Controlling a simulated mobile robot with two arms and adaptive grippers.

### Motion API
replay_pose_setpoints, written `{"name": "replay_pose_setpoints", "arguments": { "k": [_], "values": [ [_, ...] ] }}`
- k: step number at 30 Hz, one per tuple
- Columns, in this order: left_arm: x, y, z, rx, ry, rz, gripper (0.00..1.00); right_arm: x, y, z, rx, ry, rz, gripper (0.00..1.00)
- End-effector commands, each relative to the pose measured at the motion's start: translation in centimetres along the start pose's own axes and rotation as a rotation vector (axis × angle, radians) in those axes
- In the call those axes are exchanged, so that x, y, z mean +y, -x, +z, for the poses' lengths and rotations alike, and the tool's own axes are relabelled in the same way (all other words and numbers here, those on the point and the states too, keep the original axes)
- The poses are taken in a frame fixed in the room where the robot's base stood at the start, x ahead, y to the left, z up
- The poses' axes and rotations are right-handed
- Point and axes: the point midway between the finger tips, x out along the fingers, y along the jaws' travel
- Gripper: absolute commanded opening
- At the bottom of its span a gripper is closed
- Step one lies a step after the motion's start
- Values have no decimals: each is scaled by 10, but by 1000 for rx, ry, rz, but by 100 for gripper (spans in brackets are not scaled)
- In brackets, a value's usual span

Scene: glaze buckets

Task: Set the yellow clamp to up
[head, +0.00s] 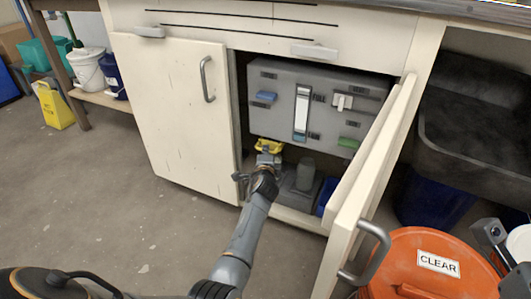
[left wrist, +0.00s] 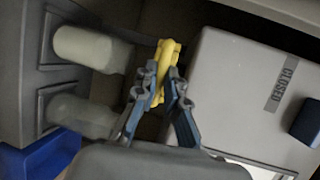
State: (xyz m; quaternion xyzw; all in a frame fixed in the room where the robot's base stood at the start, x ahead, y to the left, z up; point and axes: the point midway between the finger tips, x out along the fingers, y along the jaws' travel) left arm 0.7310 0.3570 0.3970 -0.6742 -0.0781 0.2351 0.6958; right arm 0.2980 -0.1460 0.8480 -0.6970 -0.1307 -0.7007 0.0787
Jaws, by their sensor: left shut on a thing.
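The yellow clamp (head: 269,145) sits at the lower left of the grey panel (head: 278,108) inside the open cabinet. My left gripper (head: 268,159) reaches in from the front and is shut on it. In the left wrist view the yellow clamp (left wrist: 167,58) stands between the fingertips of my left gripper (left wrist: 163,88), beside the panel's edge. The fingers hide part of the clamp. A grey part at the right edge of the head view looks like my right gripper (head: 497,245); its jaws are unclear.
The panel also has a blue (head: 266,96), a white (head: 342,102) and a green (head: 348,142) control. The left door (head: 170,110) and right door (head: 350,190) flank the opening. A blue container (head: 327,195) stands inside. An orange bucket (head: 420,275) labelled CLEAR is at lower right.

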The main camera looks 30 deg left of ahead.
Motion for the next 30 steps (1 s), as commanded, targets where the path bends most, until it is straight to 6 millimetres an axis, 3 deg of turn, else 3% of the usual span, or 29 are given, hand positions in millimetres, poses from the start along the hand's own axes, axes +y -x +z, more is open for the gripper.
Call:
{"name": "replay_pose_setpoints", "arguments": {
  "k": [5,6,9,22,30],
  "values": [
    [-5,0,1,0,1,-10,0,0,0,0,1,0,-1,34],
    [-5,0,1,0,1,-10,15,0,0,0,1,0,-1,34],
    [-5,-1,0,0,1,-10,35,0,0,0,1,0,-1,34],
    [-2,6,1,-2,-1,-6,35,0,0,0,1,0,0,34],
    [-1,48,0,0,0,-6,35,0,0,0,1,0,0,34]
  ]
}}
